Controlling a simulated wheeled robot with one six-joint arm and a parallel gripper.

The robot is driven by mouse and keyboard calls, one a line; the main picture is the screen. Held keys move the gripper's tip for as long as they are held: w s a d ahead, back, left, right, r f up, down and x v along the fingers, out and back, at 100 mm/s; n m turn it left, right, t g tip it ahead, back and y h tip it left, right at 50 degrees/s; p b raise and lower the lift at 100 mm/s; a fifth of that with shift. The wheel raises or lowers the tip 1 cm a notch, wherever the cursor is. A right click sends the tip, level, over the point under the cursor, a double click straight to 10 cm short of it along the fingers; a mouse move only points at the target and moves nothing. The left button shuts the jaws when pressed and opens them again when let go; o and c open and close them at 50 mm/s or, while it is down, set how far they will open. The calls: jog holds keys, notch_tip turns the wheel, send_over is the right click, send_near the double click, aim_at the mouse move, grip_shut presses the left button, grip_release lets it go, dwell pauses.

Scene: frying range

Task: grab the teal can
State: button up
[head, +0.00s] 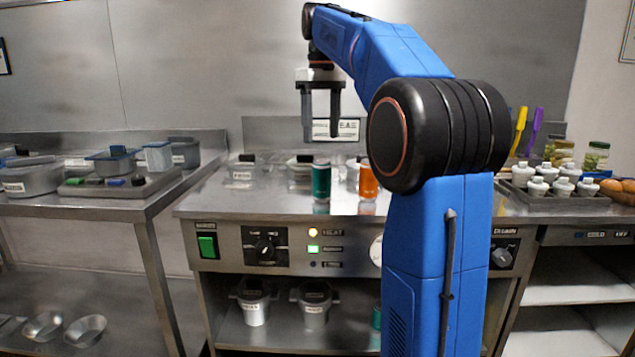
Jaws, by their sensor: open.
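A teal can (321,181) with a pale top stands upright on the steel top of the frying range, near its front edge. My gripper (321,140) is above the range top, fingers pointing down and apart, with nothing between them. In the picture it is just above the teal can, and I cannot tell how far it is from it in depth. An orange can (367,181) stands to the right of the teal can, partly beside my arm. Another teal object (376,317) shows on the shelf below, partly hidden by my arm.
Lidded containers (243,172) stand at the back of the range top. A left table holds a tray (75,188) and pots. On the right, a tray of white bottles (537,187) stands near jars (595,155).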

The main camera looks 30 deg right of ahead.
aim_at(321, 180)
notch_tip(321, 180, down, 14)
jog(key=shift+f, duration=0.15)
dwell(0.6)
jog(key=shift+c, duration=0.7)
jog(key=c, duration=1.2)
